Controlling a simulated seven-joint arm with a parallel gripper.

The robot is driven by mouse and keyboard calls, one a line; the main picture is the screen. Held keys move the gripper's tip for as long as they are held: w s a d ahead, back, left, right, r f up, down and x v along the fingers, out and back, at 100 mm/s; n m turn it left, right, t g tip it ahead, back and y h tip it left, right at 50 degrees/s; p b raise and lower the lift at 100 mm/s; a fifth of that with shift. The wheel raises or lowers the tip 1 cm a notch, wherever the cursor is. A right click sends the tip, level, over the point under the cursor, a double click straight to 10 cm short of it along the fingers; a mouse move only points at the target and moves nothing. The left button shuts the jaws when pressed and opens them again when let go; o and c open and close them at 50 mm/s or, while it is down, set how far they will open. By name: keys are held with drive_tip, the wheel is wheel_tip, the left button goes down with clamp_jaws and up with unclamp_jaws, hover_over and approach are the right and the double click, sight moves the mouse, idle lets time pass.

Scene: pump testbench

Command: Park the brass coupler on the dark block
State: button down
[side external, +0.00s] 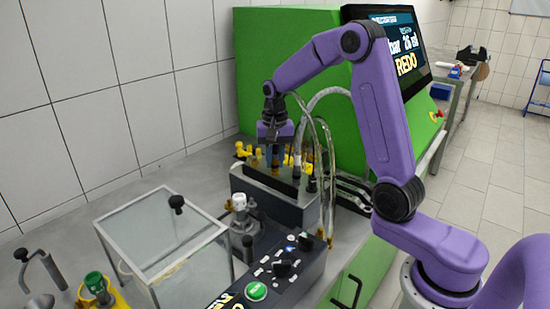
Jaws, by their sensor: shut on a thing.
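My gripper (275,148) points down over the dark block (262,190), near the middle of the picture. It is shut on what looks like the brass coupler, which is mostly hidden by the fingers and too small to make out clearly. Several yellow brass-coloured fittings (242,151) stand at the back of the block, left and right of my gripper. I cannot tell whether the held piece touches the block.
Clear hoses (329,150) arch up close to the right of my gripper. A white-topped valve (239,203) stands in front of the block. A glass box (160,235) is at the front left, a control panel with a green button (256,291) at the front. A green cabinet (290,60) rises behind.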

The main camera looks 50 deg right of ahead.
drive_tip(key=shift+f, duration=0.2)
idle(0.3)
drive_tip(key=c, duration=0.9)
unclamp_jaws()
drive_tip(key=shift+o, duration=0.2)
drive_tip(key=shift+r, duration=3.55)
drive_tip(key=shift+a, duration=0.1)
